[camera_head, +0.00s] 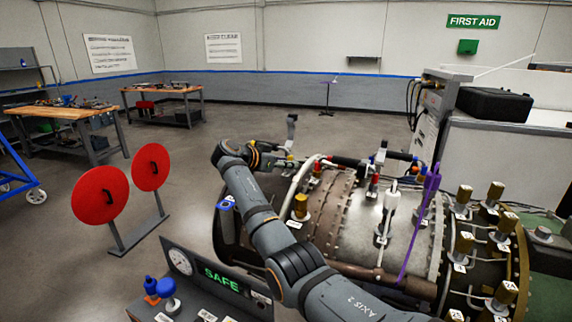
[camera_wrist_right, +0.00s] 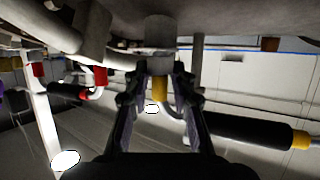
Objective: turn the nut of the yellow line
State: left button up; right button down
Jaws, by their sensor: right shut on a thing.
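In the right wrist view, a yellow nut (camera_wrist_right: 160,88) sits under a grey cylindrical fitting (camera_wrist_right: 160,35). My right gripper (camera_wrist_right: 161,78) has its two dark fingers on either side of this nut, shut on it. In the head view my right arm reaches over the turbine (camera_head: 335,205), and my right gripper (camera_head: 280,161) is at its far left side, small and partly hidden among pipes. The nut cannot be made out clearly there. My left gripper is not in view.
A black hose with a yellow end (camera_wrist_right: 300,140) runs at the right of the wrist view. Red fittings (camera_wrist_right: 100,75) are at its left. A purple line (camera_head: 420,220) crosses the turbine. A gauge panel marked SAFE (camera_head: 222,280) and red discs (camera_head: 100,195) stand left.

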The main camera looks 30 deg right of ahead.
jog(key=shift+f, duration=0.35)
jog(key=c, duration=1.4)
grip_release()
jog(key=o, duration=0.3)
jog(key=shift+d, duration=0.35)
jog(key=shift+w, duration=0.1)
jog(key=shift+a, duration=0.1)
